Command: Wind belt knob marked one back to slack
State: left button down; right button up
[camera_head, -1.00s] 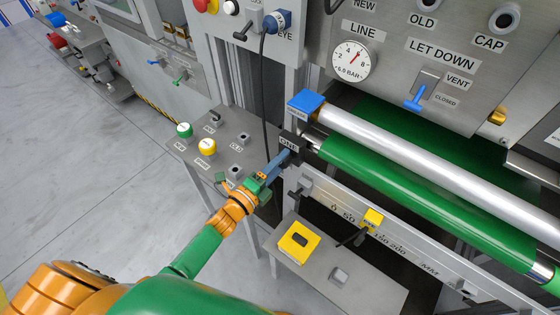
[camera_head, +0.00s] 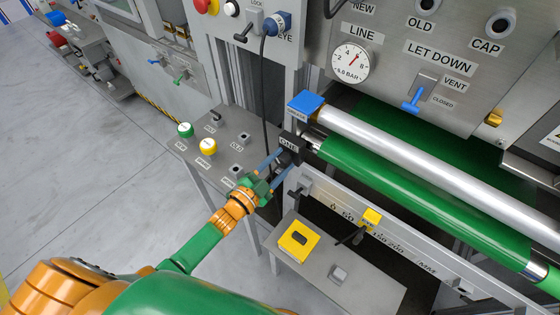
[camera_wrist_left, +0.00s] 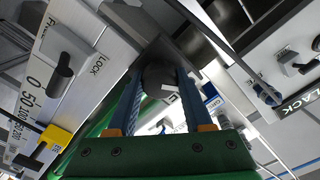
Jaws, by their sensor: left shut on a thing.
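The belt knob marked one is a dark round knob (camera_wrist_left: 160,74) at the end of the green belt roller (camera_head: 400,188). Its black housing carries the label ONE (camera_head: 289,144) in the head view. My left gripper (camera_head: 282,162) reaches it from the lower left, with one blue finger on each side. In the wrist view the fingers press on the knob from left and right, and a small white mark shows on its face. The fingers partly hide the knob in the head view. My right gripper is not in view.
A side panel with green (camera_head: 185,130) and yellow (camera_head: 208,146) buttons stands left of my wrist. A millimetre scale rail with a yellow slider (camera_head: 371,217) runs below the roller. A yellow box (camera_head: 298,239) sits on a low shelf. A cable hangs just behind the knob.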

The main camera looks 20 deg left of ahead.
pick_arm(q)
jog(key=n, duration=0.4)
jog(key=shift+n, duration=0.3)
jog(key=n, duration=0.4)
jog(key=shift+n, duration=0.3)
jog(key=shift+c, duration=1.5)
grip_release()
jog(key=v, duration=0.7)
jog(key=shift+p, duration=0.35)
